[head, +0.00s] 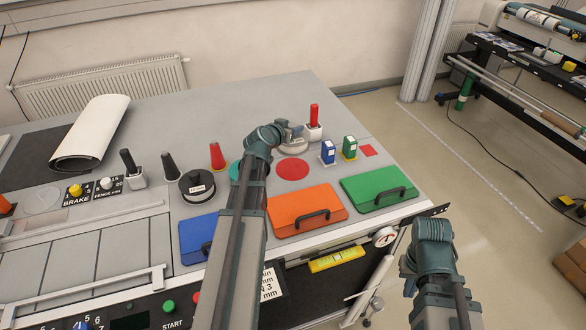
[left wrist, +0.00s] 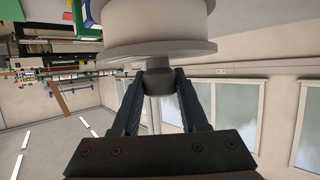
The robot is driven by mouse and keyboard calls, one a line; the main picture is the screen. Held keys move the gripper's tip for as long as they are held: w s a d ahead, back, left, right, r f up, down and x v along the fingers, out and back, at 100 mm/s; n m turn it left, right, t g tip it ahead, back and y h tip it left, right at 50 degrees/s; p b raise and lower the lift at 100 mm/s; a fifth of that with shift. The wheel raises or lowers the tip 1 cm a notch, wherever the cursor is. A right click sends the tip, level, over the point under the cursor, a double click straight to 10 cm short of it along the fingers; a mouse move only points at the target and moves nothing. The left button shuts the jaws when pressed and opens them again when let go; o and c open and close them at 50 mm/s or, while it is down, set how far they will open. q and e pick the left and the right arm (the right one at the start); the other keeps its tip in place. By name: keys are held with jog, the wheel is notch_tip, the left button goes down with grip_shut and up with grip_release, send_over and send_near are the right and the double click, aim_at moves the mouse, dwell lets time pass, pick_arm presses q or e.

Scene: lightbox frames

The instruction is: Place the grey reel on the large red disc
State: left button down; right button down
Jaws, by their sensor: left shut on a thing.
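The grey reel (head: 293,148) is a pale flanged spool with a knob on top. In the head view it is just behind the large red disc (head: 292,170), a flat round patch on the grey table; I cannot tell its height above the table. My left gripper (head: 284,127) is shut on the reel's knob. In the left wrist view the reel (left wrist: 160,28) fills the top middle, and the left gripper's fingers (left wrist: 160,82) pinch its dark knob. My right gripper (head: 407,270) is off the table's right front; its fingers are not clear.
A red-handled block (head: 314,122) stands behind the reel. Blue (head: 328,152) and green (head: 349,148) boxes are to its right. A black reel (head: 197,187) and red cone (head: 217,157) stand left. Orange (head: 300,208) and green (head: 378,187) handled panels lie in front.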

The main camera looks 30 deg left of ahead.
pick_arm(q)
jog(key=shift+s+d, duration=0.15)
jog(key=shift+s, duration=0.15)
notch_tip(320, 180, down, 10)
jog(key=b, duration=1)
jog(key=shift+f, duration=0.2)
jog(key=shift+c, duration=2.2)
grip_release()
jog(key=shift+r, duration=0.1)
